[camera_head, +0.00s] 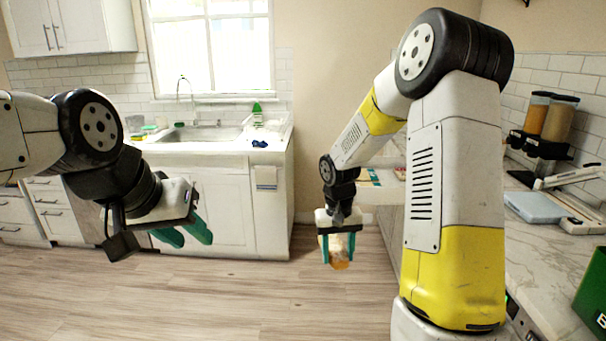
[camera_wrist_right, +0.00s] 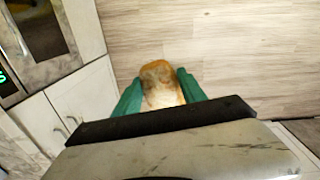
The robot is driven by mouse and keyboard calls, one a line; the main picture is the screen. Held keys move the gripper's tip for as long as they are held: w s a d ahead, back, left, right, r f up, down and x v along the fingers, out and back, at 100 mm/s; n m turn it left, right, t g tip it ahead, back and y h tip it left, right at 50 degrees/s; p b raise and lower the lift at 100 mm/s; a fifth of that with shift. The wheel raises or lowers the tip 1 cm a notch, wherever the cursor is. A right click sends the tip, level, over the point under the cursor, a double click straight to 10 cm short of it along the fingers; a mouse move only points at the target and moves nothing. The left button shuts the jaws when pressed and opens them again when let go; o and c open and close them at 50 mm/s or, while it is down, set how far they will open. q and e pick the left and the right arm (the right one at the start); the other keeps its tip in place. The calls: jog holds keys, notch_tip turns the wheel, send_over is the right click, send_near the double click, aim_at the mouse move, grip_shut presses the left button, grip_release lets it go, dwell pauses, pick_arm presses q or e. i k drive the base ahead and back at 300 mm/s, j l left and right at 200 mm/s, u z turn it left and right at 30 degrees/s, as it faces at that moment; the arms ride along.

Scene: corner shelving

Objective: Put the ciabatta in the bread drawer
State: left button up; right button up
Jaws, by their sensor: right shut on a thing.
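The ciabatta (camera_head: 339,250) is a golden-brown loaf between the teal fingers of my right gripper (camera_head: 338,248), which is shut on it and holds it in the air over the floor. The loaf (camera_wrist_right: 160,85) also shows between the green fingers (camera_wrist_right: 160,92) in the right wrist view, its far end sticking out past the fingertips. My left gripper (camera_head: 187,233) is at the left, empty, with its teal fingers apart, in front of the sink cabinet. I cannot tell which drawer is the bread drawer.
A white sink cabinet (camera_head: 210,205) stands at the back, with drawers (camera_head: 48,197) at the far left. A marble counter (camera_head: 550,250) with dispensers (camera_head: 548,115), a blue-grey board (camera_head: 535,207) and a green box (camera_head: 592,290) runs along the right. The wooden floor (camera_head: 230,300) is clear.

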aim_at(382, 176)
jog(key=i+j+z, duration=0.2)
jog(key=i, duration=1.55)
jog(key=i+z, duration=0.25)
jog(key=i, duration=0.2)
jog(key=i+j+z, duration=0.1)
jog(key=i+z, duration=0.15)
jog(key=i, duration=0.15)
jog(key=i+j+z, duration=0.25)
jog(key=i, duration=0.15)
